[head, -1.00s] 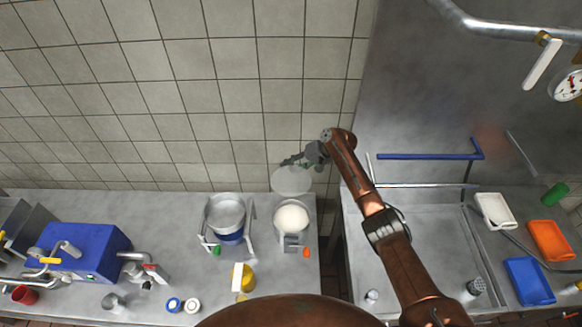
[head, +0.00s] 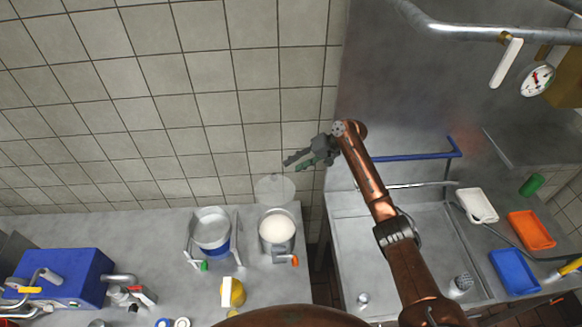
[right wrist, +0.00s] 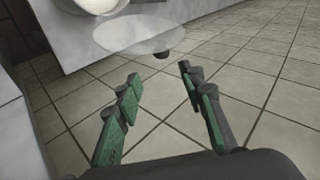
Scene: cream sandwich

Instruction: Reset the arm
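My right gripper (head: 298,161) is raised in front of the tiled wall, above a clear round lid (head: 274,190). My left gripper is not in view.
A blue-based metal pot (head: 212,228) stands left of the container, with a yellow jar (head: 234,292) in front. A blue machine (head: 65,277) is further left. On the right are a sink (head: 392,255), a blue rail (head: 415,155) and white, orange and blue trays (head: 513,271).

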